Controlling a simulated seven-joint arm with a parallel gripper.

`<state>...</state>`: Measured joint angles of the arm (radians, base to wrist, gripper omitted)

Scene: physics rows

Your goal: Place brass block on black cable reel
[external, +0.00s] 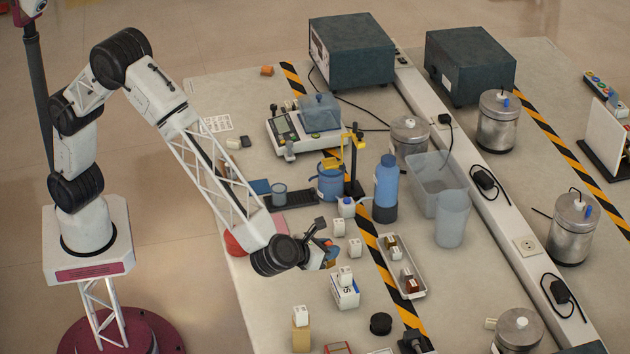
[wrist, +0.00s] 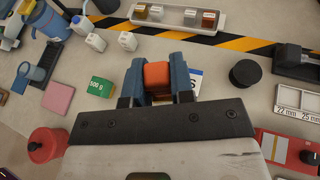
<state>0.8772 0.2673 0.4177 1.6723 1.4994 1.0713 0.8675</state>
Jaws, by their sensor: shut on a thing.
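My gripper (wrist: 157,80) is shut on an orange block (wrist: 157,78), which sits between its two blue fingers. In the external view my gripper (external: 326,252) is above the near left part of the table, and the held block is mostly hidden there. I cannot tell from its colour whether this is the brass block. A short black round thing, which looks like the black cable reel (external: 380,323), stands on the table to the right of and nearer than my gripper. The reel also shows in the wrist view (wrist: 245,73), right of the fingers, apart from them and clear on top.
A white lettered box (external: 345,292) stands between my gripper and the reel. A tray of small blocks (external: 402,267) lies beyond, beside the striped tape. A tan block (external: 300,338) stands at the near left. A blue bottle (external: 385,188) stands farther back.

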